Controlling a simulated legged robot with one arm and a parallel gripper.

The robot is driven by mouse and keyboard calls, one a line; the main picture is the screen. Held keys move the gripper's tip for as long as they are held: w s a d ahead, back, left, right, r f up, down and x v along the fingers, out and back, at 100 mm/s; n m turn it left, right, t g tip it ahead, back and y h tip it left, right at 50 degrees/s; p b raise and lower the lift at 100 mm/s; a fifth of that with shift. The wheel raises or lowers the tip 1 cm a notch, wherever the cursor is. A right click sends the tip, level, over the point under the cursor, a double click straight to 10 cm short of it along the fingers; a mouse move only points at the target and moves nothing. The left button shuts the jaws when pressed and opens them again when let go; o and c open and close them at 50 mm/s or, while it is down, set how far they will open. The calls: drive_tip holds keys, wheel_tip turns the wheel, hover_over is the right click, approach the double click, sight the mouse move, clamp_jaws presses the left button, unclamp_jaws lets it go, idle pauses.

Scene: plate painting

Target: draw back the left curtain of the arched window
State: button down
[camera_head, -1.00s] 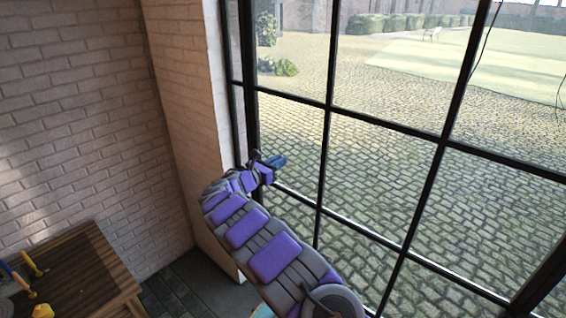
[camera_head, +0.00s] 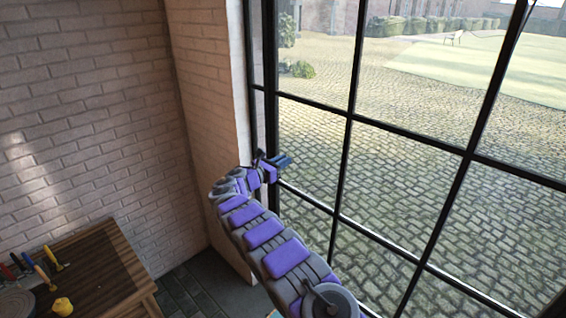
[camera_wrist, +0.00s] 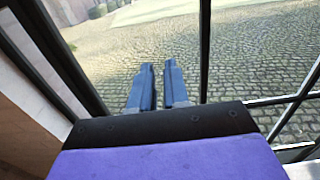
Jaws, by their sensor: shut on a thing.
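The tall black-framed window (camera_head: 349,150) fills the right of the head view; its top is out of the picture, so I cannot tell whether it is arched. No curtain can be made out in either view. My gripper (camera_head: 284,161) is at the window's left edge, by the brick reveal. In the wrist view its two blue fingers (camera_wrist: 159,70) point toward the glass, nearly parallel with a narrow gap. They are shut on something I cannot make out. The window's left upright (camera_wrist: 62,55) and another bar (camera_wrist: 204,50) flank the fingers.
A brick wall (camera_head: 90,120) and its pale reveal (camera_head: 208,110) stand left of the window. A wooden table (camera_head: 125,285) at lower left holds brushes (camera_head: 45,275) and a yellow object (camera_head: 62,306). Dark floor (camera_head: 200,285) shows between table and window.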

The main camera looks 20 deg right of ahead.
drive_tip(key=c, duration=1.2)
unclamp_jaws()
drive_tip(key=shift+a, duration=0.15)
drive_tip(key=shift+a, duration=0.1)
drive_tip(key=b+v, duration=0.3)
drive_tip(key=v, duration=1.4)
drive_tip(key=shift+a+f, duration=0.1)
drive_tip(key=shift+a, duration=0.05)
